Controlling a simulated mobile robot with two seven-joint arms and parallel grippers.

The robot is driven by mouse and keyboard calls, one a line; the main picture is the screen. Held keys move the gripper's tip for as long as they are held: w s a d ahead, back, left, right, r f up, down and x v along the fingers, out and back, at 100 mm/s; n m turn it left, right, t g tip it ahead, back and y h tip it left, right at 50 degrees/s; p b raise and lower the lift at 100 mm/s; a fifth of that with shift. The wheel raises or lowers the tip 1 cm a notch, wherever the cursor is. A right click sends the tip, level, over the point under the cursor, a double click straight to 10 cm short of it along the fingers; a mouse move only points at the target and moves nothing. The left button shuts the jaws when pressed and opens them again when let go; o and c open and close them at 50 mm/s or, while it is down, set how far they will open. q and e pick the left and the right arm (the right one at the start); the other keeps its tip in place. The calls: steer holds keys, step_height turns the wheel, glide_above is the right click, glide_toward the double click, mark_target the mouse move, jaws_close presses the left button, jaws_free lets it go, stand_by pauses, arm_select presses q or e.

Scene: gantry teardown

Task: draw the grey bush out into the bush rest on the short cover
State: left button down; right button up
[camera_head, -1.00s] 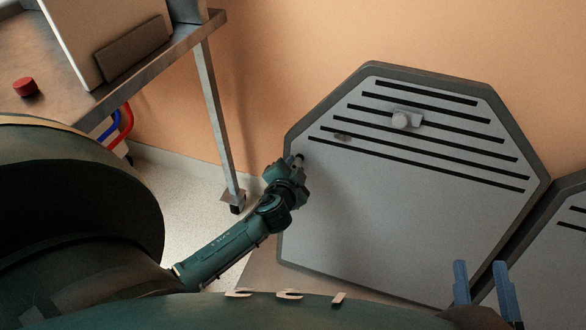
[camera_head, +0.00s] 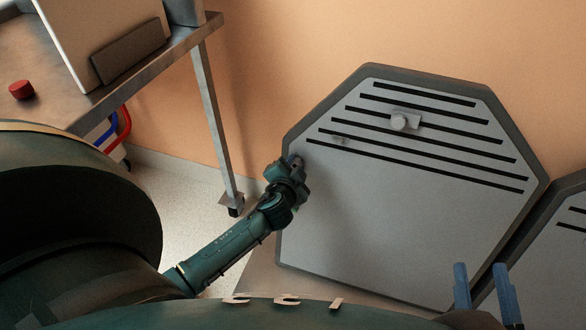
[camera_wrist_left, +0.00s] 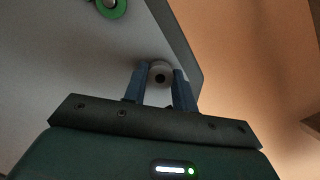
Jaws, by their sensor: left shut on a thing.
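The grey bush (camera_wrist_left: 158,74) is a small pale round part with a dark hole, seen in the left wrist view. My left gripper (camera_wrist_left: 160,84) is shut on it, with one blue finger on each side. In the head view my left gripper (camera_head: 293,160) is at the upper left edge of a large grey slotted cover (camera_head: 390,220); its fingertips and the bush are mostly hidden there. I cannot tell whether the bush is still seated. I cannot pick out the bush rest for certain. My right gripper (camera_head: 483,284) is open and empty at the lower right.
A pale round knob on a small plate (camera_head: 399,122) sits among the cover's slots, with a small grey fitting (camera_head: 342,141) to its left. A green ring (camera_wrist_left: 112,6) shows in the wrist view. A metal table (camera_head: 130,85) with a red cylinder (camera_head: 21,89) stands left.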

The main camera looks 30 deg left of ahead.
stand_by(0.3)
arm_select(q)
steer(key=shift+w+a+f, duration=0.1)
steer(key=shift+w+f, duration=0.1)
steer(key=shift+w, duration=0.2)
steer(key=c, duration=1)
jaws_free()
steer(key=shift+c, duration=0.2)
arm_select(e)
steer(key=shift+f, duration=0.15)
